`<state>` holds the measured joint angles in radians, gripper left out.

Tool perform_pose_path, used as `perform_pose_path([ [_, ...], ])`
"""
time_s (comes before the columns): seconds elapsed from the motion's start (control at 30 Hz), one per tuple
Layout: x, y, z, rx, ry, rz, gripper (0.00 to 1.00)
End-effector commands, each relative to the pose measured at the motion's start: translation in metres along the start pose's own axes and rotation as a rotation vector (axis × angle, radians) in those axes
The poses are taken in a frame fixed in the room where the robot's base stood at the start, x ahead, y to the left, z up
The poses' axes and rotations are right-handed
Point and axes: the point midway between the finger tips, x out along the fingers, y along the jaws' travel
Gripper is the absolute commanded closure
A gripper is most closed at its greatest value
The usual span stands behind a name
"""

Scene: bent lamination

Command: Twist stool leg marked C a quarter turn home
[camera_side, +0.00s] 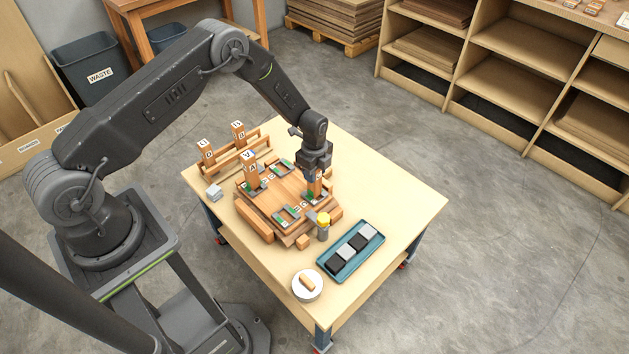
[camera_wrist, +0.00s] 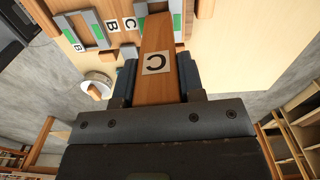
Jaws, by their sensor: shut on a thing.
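The wooden stool leg marked C (camera_wrist: 156,88) stands between the two fingers of my gripper (camera_wrist: 158,80) in the wrist view, its C label facing the camera. In the side view my gripper (camera_side: 315,172) is shut on this leg (camera_side: 314,188) at the right corner of the wooden stool seat (camera_side: 284,190). The leg's foot is at the corner socket; how it sits there is too small to tell. In the wrist view a C label (camera_wrist: 130,23) and a B label (camera_wrist: 111,26) show on the seat. Another leg (camera_side: 250,170) stands upright at the seat's left corner.
Two more legs stand in a wooden rack (camera_side: 238,158) at the back left. A yellow-capped bottle (camera_side: 323,226), a teal tray (camera_side: 351,251) with dark and light blocks, and a white dish (camera_side: 307,285) are at the front. The table's right side (camera_side: 400,200) is clear.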

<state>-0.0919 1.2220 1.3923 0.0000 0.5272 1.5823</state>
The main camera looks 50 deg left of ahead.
Motion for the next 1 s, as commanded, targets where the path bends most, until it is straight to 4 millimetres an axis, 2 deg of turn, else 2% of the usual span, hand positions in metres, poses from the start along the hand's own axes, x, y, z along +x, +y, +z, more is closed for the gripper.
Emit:
perform_pose_path([
  [0.1,-0.0002,-0.0002,0.0,0.069,0.0,-0.001,0.97],
  [0.37,-0.0002,-0.0002,0.0,0.076,0.0,-0.001,0.97],
  [0.4,-0.0002,-0.0002,0.0,0.076,0.0,-0.001,0.63],
  [0.7,-0.0002,-0.0001,0.0,0.075,0.0,0.0,0.34],
  [0.87,-0.0001,-0.0001,0.0,0.074,0.0,0.0,0.34],
  [1.0,0.0002,0.0002,0.0,0.074,0.0,0.0,0.21],
])
